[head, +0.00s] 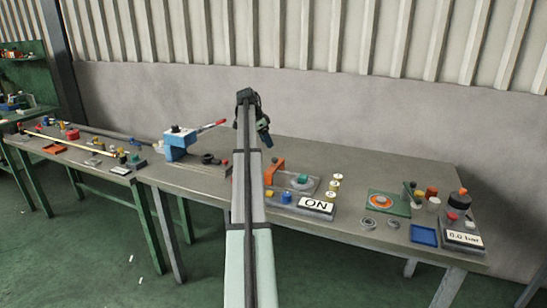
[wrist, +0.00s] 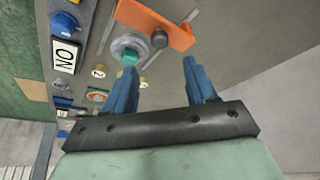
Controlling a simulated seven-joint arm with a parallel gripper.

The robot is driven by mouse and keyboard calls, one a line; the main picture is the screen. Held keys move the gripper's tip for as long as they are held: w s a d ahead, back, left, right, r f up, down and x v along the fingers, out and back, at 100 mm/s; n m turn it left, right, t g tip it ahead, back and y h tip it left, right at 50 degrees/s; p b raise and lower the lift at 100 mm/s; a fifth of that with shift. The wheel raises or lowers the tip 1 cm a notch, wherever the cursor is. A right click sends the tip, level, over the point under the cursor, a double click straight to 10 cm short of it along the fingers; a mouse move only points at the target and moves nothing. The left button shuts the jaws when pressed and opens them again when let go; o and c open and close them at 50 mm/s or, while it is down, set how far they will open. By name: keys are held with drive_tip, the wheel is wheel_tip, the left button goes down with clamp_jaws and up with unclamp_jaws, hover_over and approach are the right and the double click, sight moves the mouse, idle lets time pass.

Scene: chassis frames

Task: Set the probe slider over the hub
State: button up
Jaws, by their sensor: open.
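The probe slider appears to be the orange block (head: 274,168) on a grey plate on the bench. In the wrist view the orange piece (wrist: 150,22) has a dark round knob on it. The hub appears to be the grey disc with a green centre (head: 302,180), right of the orange block in the head view. In the wrist view the hub (wrist: 124,43) lies beside the orange piece, not under it. My gripper (wrist: 160,66) is open with two blue fingers apart and nothing between them. In the head view my gripper (head: 265,139) hangs above the bench behind the orange block.
An ON sign (head: 317,205) and yellow-topped posts (head: 334,187) stand near the plate. A blue press with a red-tipped lever (head: 180,142) is to the left. A green plate (head: 388,203), a blue tray (head: 424,235) and a gauge unit (head: 462,225) are to the right.

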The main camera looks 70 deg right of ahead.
sight(275, 158)
drive_tip(key=x, duration=0.9)
drive_tip(key=shift+s+d+f, duration=0.1)
drive_tip(key=shift+f, duration=0.05)
clamp_jaws()
idle(0.5)
